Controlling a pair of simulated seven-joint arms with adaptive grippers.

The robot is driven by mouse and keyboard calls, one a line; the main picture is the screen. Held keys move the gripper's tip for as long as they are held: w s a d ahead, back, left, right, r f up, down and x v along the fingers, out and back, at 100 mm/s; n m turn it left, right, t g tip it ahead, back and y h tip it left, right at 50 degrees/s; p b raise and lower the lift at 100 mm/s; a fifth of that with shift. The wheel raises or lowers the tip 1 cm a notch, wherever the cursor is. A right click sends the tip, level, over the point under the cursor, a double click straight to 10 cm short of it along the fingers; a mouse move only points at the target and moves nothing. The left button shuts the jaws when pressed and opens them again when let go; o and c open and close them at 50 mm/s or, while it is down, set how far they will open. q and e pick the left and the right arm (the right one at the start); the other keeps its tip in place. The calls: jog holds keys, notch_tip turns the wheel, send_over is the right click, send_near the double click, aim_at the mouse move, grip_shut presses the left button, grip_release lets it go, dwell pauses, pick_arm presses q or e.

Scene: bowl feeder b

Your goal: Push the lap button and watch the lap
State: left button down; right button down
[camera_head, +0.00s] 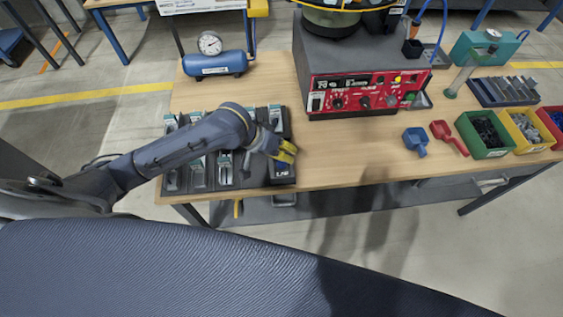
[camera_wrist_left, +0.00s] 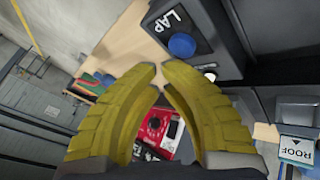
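The lap button is a round blue button (camera_wrist_left: 181,45) on a dark panel, beside the white word LAP, in the left wrist view. In the head view the LAP label (camera_head: 281,173) is at the right front corner of the dark tray; I cannot make out the button there. My left gripper (camera_head: 286,153) has yellow fingers and hangs over that corner, behind the label. I cannot tell contact. My right gripper is not in view.
The dark slotted tray (camera_head: 277,116) holds several pieces, partly behind my left arm. A red control box (camera_head: 368,93) stands right of it. A blue tank with a gauge (camera_head: 214,63) is behind. Scoops (camera_head: 415,140) and parts bins (camera_head: 484,134) are at the right. The table's middle front is clear.

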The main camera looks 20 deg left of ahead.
aim_at(286, 163)
pick_arm(q)
jog(key=shift+f, duration=0.9)
dwell(1.7)
jog(key=shift+r, duration=0.9)
jog(key=shift+r, duration=0.1)
jog(key=shift+r, duration=2.4)
jog(key=shift+w, duration=0.1)
